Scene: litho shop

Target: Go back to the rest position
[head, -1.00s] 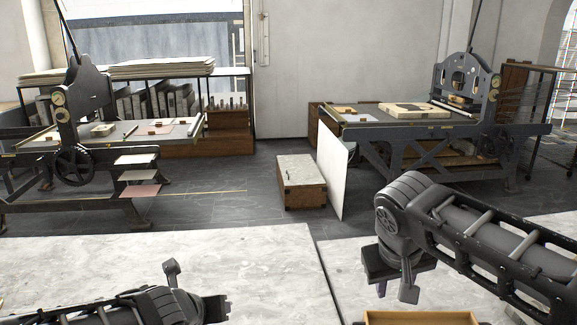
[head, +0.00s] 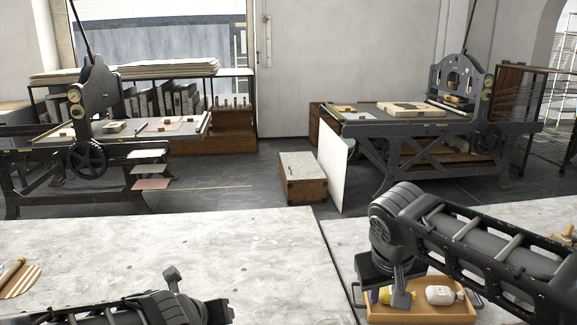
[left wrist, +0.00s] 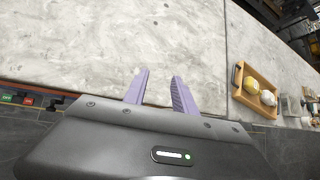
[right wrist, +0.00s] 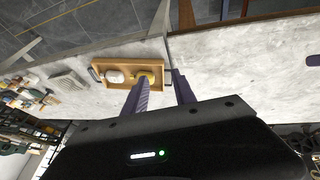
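My right gripper (right wrist: 160,90) is open and empty, with a gap between its purple fingers in the right wrist view. My left gripper (left wrist: 160,88) is also open and empty, above bare stone surface in the left wrist view. In the head view my left arm enters at the bottom left, and its fingers are out of sight.
The wooden tray (head: 425,312) holds a white item (head: 441,295) and a yellow item (head: 377,296) on the pale stone table (head: 255,250). Presses stand beyond, left (head: 95,120) and right (head: 440,120). The middle table area is clear.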

